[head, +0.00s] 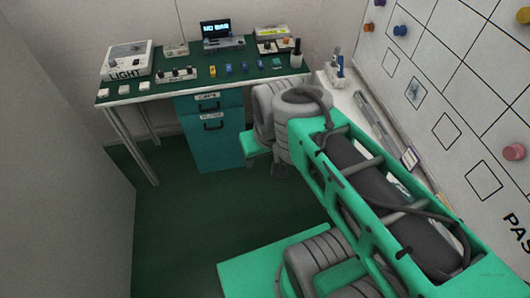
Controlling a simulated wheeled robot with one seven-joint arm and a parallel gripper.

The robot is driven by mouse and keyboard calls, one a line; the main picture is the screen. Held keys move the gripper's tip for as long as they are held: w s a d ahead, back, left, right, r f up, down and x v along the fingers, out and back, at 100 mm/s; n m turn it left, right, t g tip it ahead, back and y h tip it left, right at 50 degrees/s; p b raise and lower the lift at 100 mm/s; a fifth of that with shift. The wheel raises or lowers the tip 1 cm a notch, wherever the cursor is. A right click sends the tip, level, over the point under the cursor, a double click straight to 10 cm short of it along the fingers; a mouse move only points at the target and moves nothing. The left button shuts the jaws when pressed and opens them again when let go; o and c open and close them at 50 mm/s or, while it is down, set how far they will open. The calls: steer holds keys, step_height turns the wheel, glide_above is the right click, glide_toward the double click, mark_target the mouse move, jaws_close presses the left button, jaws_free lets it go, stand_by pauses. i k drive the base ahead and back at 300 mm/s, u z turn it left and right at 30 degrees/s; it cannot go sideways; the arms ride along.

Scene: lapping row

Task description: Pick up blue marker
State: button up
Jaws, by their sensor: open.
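I cannot make out the blue marker for certain. Small blue pieces (243,67) lie on the desk top, also too small to name. My arm, green with grey joints, reaches from the lower right toward the desk and covers part of the ledge. My gripper cannot be made out; the arm's own links hide the area around its end.
The desk (140,95) carries a box marked LIGHT (127,61), a small screen (216,30) and a dark cup (296,58). Teal drawers (215,145) stand below. The wall board (430,70) with round magnets and the pale ledge (352,103) are right. Green floor is open at left.

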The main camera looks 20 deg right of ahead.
mark_target(340, 64)
steer(key=z, duration=0.35)
steer(key=i, duration=1.85)
steer(key=z, duration=0.15)
